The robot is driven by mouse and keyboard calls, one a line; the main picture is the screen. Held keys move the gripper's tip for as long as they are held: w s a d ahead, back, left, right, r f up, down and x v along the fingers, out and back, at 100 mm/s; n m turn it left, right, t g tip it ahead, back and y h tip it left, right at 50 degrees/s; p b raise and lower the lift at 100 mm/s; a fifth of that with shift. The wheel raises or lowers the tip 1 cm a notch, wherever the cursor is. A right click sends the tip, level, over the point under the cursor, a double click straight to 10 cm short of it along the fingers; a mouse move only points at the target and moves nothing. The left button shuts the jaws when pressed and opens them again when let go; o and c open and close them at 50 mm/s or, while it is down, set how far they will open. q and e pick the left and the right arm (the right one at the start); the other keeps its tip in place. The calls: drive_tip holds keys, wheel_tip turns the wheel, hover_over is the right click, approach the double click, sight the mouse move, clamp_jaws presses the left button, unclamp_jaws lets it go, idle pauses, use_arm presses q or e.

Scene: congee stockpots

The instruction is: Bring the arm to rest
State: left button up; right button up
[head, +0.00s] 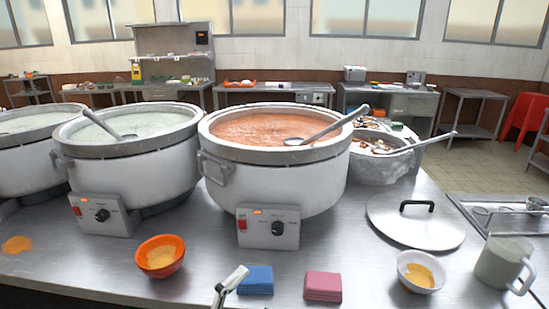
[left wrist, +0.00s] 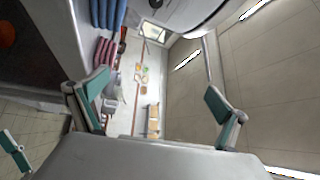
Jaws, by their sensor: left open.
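A small part of my left gripper (head: 230,286) shows at the bottom edge of the head view, in front of the counter and just left of a blue folded cloth (head: 256,279). In the left wrist view my left gripper (left wrist: 155,102) has its two teal-padded fingers wide apart, with nothing between them. The rest of the left arm is hidden in the head view. Another teal-padded finger-like part (left wrist: 12,146) shows at the lower left of the wrist view. It may belong to my right gripper, and its opening cannot be seen.
On the counter (head: 200,270) stand large pots, including one of red-orange congee (head: 262,126) with a ladle. A pink cloth (head: 323,287), an orange bowl (head: 160,258), a white bowl (head: 419,270), a mug (head: 503,262) and a lid (head: 415,230) are near the front.

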use_arm(q)
drive_tip(key=s+a+f+n+y, duration=0.2)
drive_tip(key=a+f+n+y, duration=0.3)
drive_tip(key=f, duration=0.3)
drive_tip(key=s+a+f+n+y, duration=0.2)
drive_tip(key=a+f+n+y, duration=0.15)
drive_tip(key=f+n, duration=0.4)
drive_tip(key=s+a+f+n+g+y, duration=0.1)
drive_tip(key=s+a+f+n+g, duration=0.1)
drive_tip(key=s+a+f+n, duration=0.2)
drive_tip(key=s+a+f+n+g+y, duration=0.2)
drive_tip(key=s+a+f+n, duration=0.1)
drive_tip(key=s+f, duration=0.4)
wheel_tip(320, 180, down, 2)
drive_tip(key=shift+s+a+f+n+g, duration=0.15)
drive_tip(key=shift+a+f+n+g, duration=0.05)
drive_tip(key=shift+a+n+g, duration=0.15)
